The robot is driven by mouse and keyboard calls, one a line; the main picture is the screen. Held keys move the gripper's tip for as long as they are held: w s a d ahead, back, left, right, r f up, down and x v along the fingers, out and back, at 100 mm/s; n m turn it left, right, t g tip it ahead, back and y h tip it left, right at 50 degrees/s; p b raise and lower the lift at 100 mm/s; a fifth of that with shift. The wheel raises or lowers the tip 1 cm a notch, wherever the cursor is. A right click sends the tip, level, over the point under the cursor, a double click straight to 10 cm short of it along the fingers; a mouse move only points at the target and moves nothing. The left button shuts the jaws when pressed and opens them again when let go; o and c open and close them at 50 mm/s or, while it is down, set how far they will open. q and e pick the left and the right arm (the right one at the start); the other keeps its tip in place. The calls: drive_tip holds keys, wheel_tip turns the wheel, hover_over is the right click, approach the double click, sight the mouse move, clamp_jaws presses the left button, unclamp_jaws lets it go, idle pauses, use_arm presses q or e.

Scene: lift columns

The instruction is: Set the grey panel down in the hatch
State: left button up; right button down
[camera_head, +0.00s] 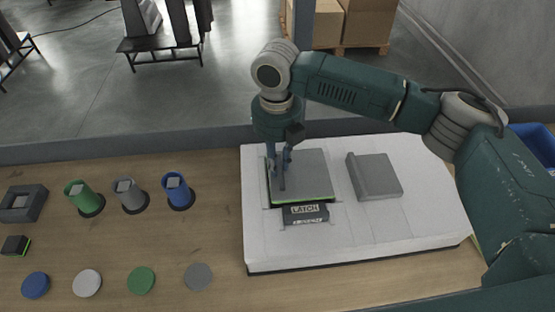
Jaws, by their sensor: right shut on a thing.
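The grey panel (312,175) is a flat square at the left of the white board (350,233). My right gripper (279,186) comes down over the panel's left side and is shut on it. A thin green line and a dark edge show along the panel's front. A dark block marked LATCH (305,214) lies just in front of it. The hatch opening is not visible; the panel covers that area, and I cannot tell if it is fully seated. A second grey square piece (376,178) with a raised left edge sits to the right. My left gripper is not in view.
Green (82,194), grey (130,193) and blue (177,190) cylinders stand left of the board on the wooden table (140,235). Several coloured discs (141,280) lie in front. A dark square frame (22,203) is far left. A blue bin (535,143) is at right.

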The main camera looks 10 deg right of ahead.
idle(0.4)
drive_tip(key=shift+p, duration=0.5)
drive_tip(key=shift+f+p, duration=0.55)
drive_tip(key=shift+p, duration=0.05)
idle(1.7)
drive_tip(key=c, duration=1.5)
unclamp_jaws()
drive_tip(key=shift+c, duration=0.2)
